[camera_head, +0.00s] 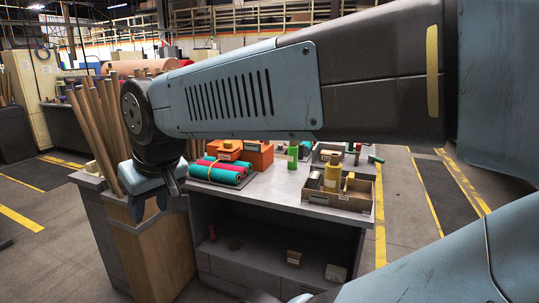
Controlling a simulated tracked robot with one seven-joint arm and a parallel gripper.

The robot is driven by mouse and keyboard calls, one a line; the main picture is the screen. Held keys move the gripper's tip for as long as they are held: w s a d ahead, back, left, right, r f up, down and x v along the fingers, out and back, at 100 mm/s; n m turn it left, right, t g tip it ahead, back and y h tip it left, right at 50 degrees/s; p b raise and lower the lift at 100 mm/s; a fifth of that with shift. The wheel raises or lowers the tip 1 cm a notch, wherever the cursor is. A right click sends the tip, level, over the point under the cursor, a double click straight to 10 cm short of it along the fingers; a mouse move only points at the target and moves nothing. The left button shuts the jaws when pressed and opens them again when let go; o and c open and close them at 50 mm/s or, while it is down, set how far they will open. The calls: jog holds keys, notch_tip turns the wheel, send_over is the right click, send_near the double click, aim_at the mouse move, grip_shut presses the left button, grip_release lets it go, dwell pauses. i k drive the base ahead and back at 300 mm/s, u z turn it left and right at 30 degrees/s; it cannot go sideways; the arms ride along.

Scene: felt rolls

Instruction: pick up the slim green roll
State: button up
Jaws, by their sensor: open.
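Several felt rolls lie side by side on a dark tray at the left end of the grey workbench. The front roll is teal (215,175), with a red roll (222,167) behind it and a slimmer green-teal roll (236,163) at the back. I cannot tell for sure which one is the slim green roll. My gripper (150,207) hangs to the left of the rolls, pointing down with open, empty jaws, clear of the bench top and in front of the upright tubes.
Upright cardboard tubes (106,125) stand in a wooden bin (150,250) on the left. Bare bench top (270,188) lies between.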

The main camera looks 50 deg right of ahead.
aim_at(292, 149)
jog(key=z, duration=0.25)
jog(key=i, duration=1.05)
jog(key=z, duration=1.1)
jog(key=i, duration=0.9)
jog(key=z, duration=0.65)
jog(key=k, duration=0.85)
jog(key=z, duration=0.2)
jog(key=i, duration=0.9)
jog(key=u, duration=0.1)
